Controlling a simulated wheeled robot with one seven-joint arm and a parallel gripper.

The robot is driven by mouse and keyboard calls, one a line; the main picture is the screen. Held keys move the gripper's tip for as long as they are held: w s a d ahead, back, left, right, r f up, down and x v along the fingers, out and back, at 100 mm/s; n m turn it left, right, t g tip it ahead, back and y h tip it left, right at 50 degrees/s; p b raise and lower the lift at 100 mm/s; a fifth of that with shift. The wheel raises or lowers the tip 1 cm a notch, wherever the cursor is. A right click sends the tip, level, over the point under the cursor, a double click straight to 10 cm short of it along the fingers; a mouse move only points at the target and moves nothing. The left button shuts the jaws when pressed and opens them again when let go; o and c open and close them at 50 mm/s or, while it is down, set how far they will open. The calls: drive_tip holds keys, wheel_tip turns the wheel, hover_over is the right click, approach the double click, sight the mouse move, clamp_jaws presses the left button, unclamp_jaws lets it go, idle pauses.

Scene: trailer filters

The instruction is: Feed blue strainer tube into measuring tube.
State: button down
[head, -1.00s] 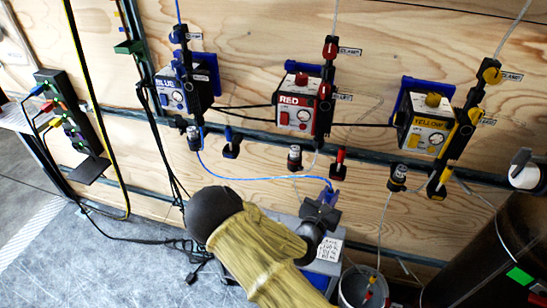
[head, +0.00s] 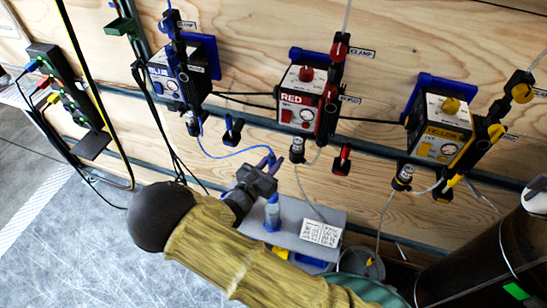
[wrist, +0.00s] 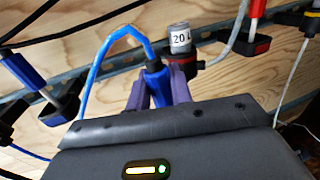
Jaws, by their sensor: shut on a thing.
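My gripper (head: 267,163) is shut on the end of the blue strainer tube (head: 232,155), beside the wooden wall. In the wrist view, the tube (wrist: 105,52) arches over and drops into a dark collar and blue end piece between my fingers (wrist: 158,92). The strainer's lower end is hidden by my gripper. An upright blue tube (head: 272,213), apparently the measuring tube, stands at the grey box just below and right of my gripper. The held end is above it and apart from it. The measuring tube is not visible in the wrist view.
The blue pump (head: 172,80), red pump (head: 300,95) and yellow pump (head: 437,120) hang on the wall. A silver cylinder marked 20 (wrist: 180,38) is close behind my fingers. A grey box (head: 312,212), bucket (head: 360,264) and dark barrel (head: 475,262) stand below and right.

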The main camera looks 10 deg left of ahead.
sight(273, 197)
drive_tip(key=shift+f, duration=0.1)
drive_tip(key=shift+f+b, duration=1.25)
drive_tip(key=shift+f, duration=0.1)
drive_tip(key=shift+f+b, duration=3.35)
drive_tip(key=shift+f, duration=2.75)
drive_tip(key=shift+f+b, duration=0.95)
drive_tip(key=shift+f, duration=0.75)
drive_tip(key=shift+f+b, duration=0.35)
drive_tip(key=shift+f, duration=0.45)
drive_tip(key=c, duration=1.2)
unclamp_jaws()
drive_tip(key=shift+o, duration=0.2)
drive_tip(key=shift+s, duration=0.1)
drive_tip(key=v, duration=1.7)
drive_tip(key=shift+a, duration=0.15)
